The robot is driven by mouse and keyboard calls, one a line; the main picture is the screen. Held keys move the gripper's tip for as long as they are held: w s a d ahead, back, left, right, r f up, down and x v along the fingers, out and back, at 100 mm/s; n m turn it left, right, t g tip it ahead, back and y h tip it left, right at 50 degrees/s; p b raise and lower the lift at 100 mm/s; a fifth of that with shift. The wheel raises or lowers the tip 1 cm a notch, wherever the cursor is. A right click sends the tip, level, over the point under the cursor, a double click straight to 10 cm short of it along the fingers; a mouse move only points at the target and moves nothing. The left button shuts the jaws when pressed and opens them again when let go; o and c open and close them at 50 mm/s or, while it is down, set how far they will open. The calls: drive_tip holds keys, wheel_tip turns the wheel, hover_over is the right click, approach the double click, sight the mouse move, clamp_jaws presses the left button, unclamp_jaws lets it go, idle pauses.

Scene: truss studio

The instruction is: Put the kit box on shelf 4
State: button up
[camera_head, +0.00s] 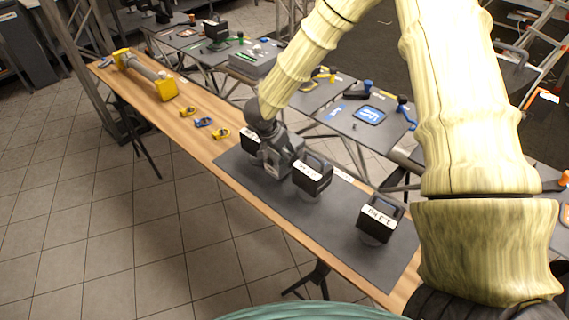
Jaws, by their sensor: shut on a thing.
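Black boxes with top handles and white labels stand on a dark mat (340,215) on a long wooden bench. One box (313,178) is in the middle and another (377,222) is at the right; their labels are too small to read surely. My gripper (272,165) is low over the mat's left part, shut, left of the middle box. A similar dark box with a white label (249,143) shows partly behind my gripper and seems to be in its jaws; the grip itself is mostly hidden. I cannot tell which box is the kit box. No shelf marked 4 is visible.
Yellow and blue clamps (204,122) and a yellow-ended bar (146,74) lie on the bench's left part. Behind it, a grey table (345,125) carries tools and a grey case (253,61). Truss legs stand around. The tiled floor in front is clear.

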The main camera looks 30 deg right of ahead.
drive_tip(key=shift+f+p, duration=0.45)
drive_tip(key=shift+f, duration=1.85)
drive_tip(key=o, duration=1.2)
drive_tip(key=shift+c, duration=0.2)
